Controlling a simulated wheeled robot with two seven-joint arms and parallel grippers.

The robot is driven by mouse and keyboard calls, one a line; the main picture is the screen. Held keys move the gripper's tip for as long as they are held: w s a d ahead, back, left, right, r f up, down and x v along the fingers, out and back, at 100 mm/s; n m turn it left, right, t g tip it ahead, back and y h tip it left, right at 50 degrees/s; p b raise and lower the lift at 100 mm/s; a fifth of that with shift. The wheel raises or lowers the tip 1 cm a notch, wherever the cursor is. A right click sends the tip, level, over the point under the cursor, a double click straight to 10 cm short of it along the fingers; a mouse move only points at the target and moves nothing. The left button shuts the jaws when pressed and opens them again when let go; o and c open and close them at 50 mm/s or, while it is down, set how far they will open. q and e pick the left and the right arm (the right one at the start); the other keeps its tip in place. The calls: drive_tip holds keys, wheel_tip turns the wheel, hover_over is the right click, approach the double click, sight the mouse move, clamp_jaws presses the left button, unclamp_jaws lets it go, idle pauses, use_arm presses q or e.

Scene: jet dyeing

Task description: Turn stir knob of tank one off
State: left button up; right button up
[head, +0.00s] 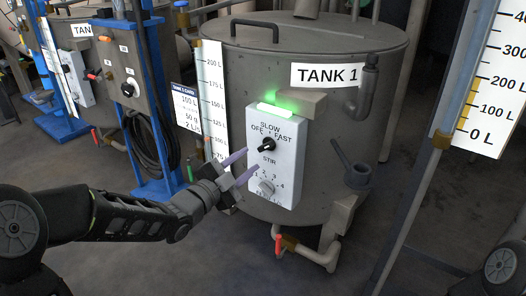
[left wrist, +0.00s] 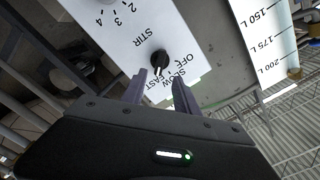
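The stir knob (head: 268,144) is a black round knob on the white control box (head: 287,178) of tank one (head: 330,75). OFF, SLOW and FAST are printed around it, with STIR below. In the left wrist view the knob (left wrist: 159,59) has a white mark that seems to face the SLOW lettering. My left gripper (head: 248,166) is open and empty, just in front of the box. Its fingers (left wrist: 160,86) point at the knob, apart from each other, with the knob just beyond the tips. My right gripper is not in view.
A lit green lamp (head: 278,109) sits on top of the box. A grey numbered knob (head: 266,187) is lower on the box. A level scale (head: 213,95) stands left of the tank, and a pipe with a red-handled valve (head: 278,244) is below.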

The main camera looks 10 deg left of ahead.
sight(264, 148)
use_arm(q)
drive_tip(key=b+x, duration=0.1)
drive_tip(key=x, duration=0.6)
drive_tip(key=shift+w, duration=0.2)
drive_tip(key=shift+c, duration=0.5)
clamp_jaws()
